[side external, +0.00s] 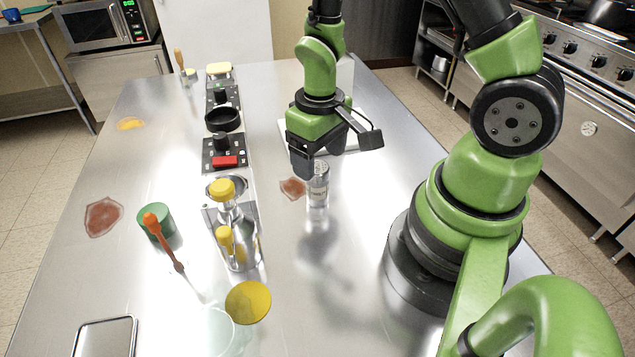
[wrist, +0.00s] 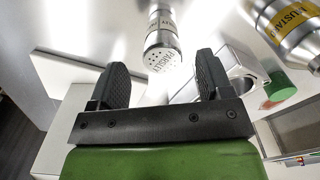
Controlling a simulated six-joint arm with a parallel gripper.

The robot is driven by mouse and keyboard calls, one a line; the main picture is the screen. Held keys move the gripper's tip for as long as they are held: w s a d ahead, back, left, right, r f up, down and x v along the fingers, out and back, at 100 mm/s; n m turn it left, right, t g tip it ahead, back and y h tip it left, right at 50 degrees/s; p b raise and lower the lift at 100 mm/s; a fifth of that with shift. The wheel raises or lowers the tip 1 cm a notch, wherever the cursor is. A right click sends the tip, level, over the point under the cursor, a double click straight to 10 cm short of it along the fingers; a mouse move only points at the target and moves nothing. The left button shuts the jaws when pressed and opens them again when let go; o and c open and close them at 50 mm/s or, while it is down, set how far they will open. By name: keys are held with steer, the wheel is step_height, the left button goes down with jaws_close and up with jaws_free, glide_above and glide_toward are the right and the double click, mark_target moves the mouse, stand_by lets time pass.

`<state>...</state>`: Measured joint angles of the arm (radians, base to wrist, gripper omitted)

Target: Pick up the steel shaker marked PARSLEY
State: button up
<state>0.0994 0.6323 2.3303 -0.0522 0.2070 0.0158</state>
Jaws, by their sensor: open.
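A small steel shaker (side external: 318,187) stands upright on the steel table just below my gripper (side external: 319,157) in the side external view. In the wrist view the shaker (wrist: 163,42) shows its perforated top, and a label whose letters appear to read PARSLEY. My gripper (wrist: 161,78) is open, with its two black fingers apart. The shaker lies beyond the fingertips, roughly centred on the gap between them. Nothing is held. In the side external view, the fingers are close to the shaker's top; I cannot tell if they touch.
Steel bottles with yellow caps (side external: 222,189) stand left of the shaker; a bottle labelled MUSTARD (wrist: 290,22) shows in the wrist view. A white board (side external: 289,128) lies behind my gripper. A reddish patch (side external: 292,188) is just left of the shaker. The table right of it is clear.

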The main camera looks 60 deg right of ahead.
mark_target(318, 185)
steer(key=shift+w+a+f, duration=0.1)
steer(key=shift+f, duration=1.35)
steer(key=shift+w+f, duration=0.1)
steer(key=shift+f, duration=1.3)
steer(key=shift+c, duration=0.5)
steer(key=c, duration=0.9)
